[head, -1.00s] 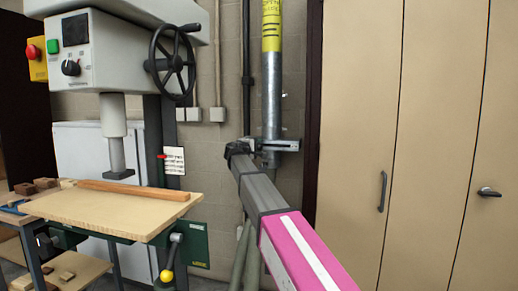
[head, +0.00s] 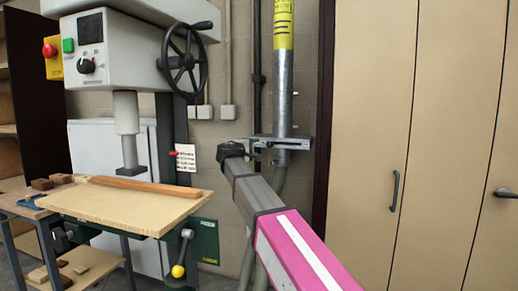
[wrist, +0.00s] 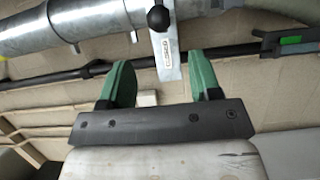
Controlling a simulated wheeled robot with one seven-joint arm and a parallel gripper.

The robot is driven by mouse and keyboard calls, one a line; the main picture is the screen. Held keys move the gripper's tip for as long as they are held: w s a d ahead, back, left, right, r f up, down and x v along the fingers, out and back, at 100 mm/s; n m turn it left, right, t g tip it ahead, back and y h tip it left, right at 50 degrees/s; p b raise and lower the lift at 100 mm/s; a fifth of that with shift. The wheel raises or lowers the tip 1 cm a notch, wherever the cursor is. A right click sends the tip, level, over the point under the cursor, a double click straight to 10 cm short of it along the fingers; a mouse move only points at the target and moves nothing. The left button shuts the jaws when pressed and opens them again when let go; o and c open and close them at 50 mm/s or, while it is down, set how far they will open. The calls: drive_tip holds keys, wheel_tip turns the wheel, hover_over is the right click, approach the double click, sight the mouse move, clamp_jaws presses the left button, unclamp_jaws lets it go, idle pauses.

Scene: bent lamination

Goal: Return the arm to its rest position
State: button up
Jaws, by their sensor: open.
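My arm, pink and grey, reaches from the bottom of the head view toward the grey metal pipe (head: 283,95). Its dark far end lies just left of the pipe's slide gate (head: 290,143); the fingers cannot be made out there. In the wrist view my gripper (wrist: 158,65) is open, with two green fingers and nothing held. The gate's metal plate (wrist: 166,58) with its black knob (wrist: 158,18) shows beyond and between the fingertips. It looks apart from them, but the exact distance cannot be told.
A drill press with a black handwheel (head: 184,60) stands at left. A wooden strip (head: 145,186) lies on its board (head: 120,208). A side table (head: 22,207) holds small blocks. Tan cabinet doors (head: 375,150) fill the right. A dark thin pipe (wrist: 120,62) crosses the wrist view.

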drive_tip(key=shift+s+a, duration=0.1)
drive_tip(key=s+d+f+m+g+y, duration=0.1)
drive_tip(key=s+d+f+g+y, duration=0.25)
drive_tip(key=f, duration=0.75)
drive_tip(key=s+d+f+m+g, duration=0.2)
drive_tip(key=s+d+f, duration=0.2)
drive_tip(key=d+f, duration=0.55)
drive_tip(key=s+d+f+m+g+y, duration=0.1)
drive_tip(key=s+d+f+g, duration=0.15)
drive_tip(key=f, duration=1.05)
drive_tip(key=s+d+f+m+g+y, duration=0.2)
drive_tip(key=s+f+m+g+y, duration=0.1)
drive_tip(key=s+f, duration=0.7)
drive_tip(key=s+d+f+m+g+y, duration=0.2)
drive_tip(key=s+f+m+y, duration=0.1)
drive_tip(key=s+f, duration=0.7)
drive_tip(key=shift+s+d+f+g+y, duration=0.2)
drive_tip(key=shift+s+f+g+y, duration=0.3)
drive_tip(key=shift+s, duration=0.75)
drive_tip(key=shift+r, duration=0.15)
